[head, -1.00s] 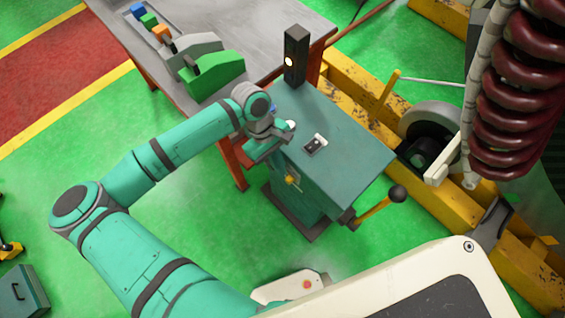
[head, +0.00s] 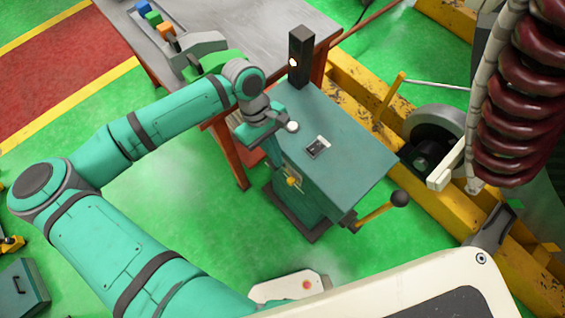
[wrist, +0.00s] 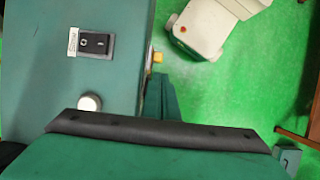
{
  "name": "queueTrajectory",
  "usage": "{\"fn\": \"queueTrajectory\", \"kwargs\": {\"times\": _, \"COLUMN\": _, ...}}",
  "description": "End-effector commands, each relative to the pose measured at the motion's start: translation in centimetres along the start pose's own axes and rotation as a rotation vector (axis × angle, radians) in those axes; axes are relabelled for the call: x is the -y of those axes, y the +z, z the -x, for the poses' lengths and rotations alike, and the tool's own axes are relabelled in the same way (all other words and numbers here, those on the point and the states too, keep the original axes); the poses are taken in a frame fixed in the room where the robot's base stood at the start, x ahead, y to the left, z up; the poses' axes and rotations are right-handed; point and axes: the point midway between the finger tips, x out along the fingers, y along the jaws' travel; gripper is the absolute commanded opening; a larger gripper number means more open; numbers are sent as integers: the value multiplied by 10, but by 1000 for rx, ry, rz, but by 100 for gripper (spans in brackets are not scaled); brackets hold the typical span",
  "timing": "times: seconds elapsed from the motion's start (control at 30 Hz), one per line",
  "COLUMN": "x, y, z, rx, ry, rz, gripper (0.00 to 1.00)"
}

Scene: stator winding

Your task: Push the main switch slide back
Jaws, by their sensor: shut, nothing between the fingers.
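The main switch (head: 318,147) is a small black switch on a grey plate on top of the teal cabinet (head: 355,160). It also shows in the wrist view (wrist: 96,43), at the upper left beside a small white label. How its slide is set is too small to tell. My gripper (head: 273,150) is shut and empty at the cabinet's left front edge, apart from the switch. In the wrist view a dark hand edge crosses the bottom and hides what lies below it. A round white knob (head: 292,127) stands between my gripper and the switch.
A yellow knob (head: 291,181) sits on the cabinet's front side. A dark post with a lit lamp (head: 299,55) rises at the back corner. A black-ball lever (head: 397,197) sticks out at right. A grey workbench (head: 255,25) stands behind.

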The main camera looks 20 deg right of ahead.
Motion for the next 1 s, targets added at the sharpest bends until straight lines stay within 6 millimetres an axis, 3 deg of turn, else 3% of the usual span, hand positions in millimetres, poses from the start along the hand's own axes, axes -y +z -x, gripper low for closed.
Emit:
{"fn": "queueTrajectory", "kwargs": {"times": 0.1, "x": 3, "y": 0, "z": 18, "rx": -2, "ry": 2, "rz": 5, "gripper": 0}}
{"fn": "queueTrajectory", "kwargs": {"times": 0.3, "x": 5, "y": 0, "z": 32, "rx": -1, "ry": 3, "rz": 8, "gripper": 0}}
{"fn": "queueTrajectory", "kwargs": {"times": 1.0, "x": 10, "y": 0, "z": 31, "rx": 11, "ry": 8, "rz": 30, "gripper": 0}}
